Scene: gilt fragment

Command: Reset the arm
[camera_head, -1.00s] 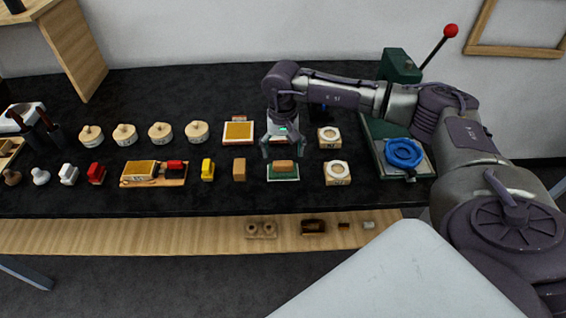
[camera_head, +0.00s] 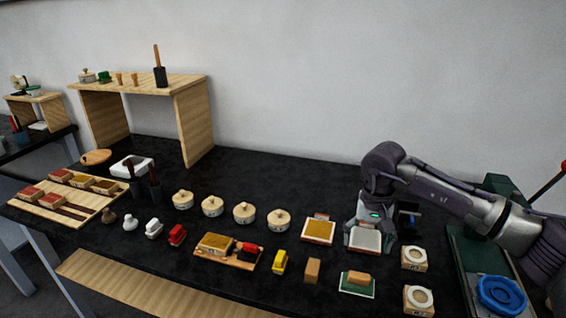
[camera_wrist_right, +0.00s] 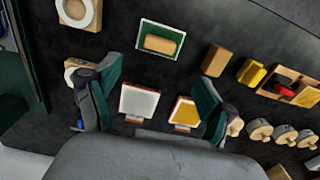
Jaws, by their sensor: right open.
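My right arm reaches in from the right in the head view. Its gripper (camera_head: 368,240) is open and empty over a white square pad (camera_head: 367,239) near the back of the black table. In the right wrist view, the two teal-lined fingers (camera_wrist_right: 150,95) are spread wide, with the white pad (camera_wrist_right: 139,102) and a gold square pad (camera_wrist_right: 185,112) showing between them. A green tray with a tan block (camera_head: 357,282) lies in front of the gripper, apart from it. My left gripper is not in view.
Several round lidded pots (camera_head: 244,212), a yellow block (camera_head: 280,262) and a brown block (camera_head: 312,270) stand left. A wooden shelf (camera_head: 140,86) stands at the back left.

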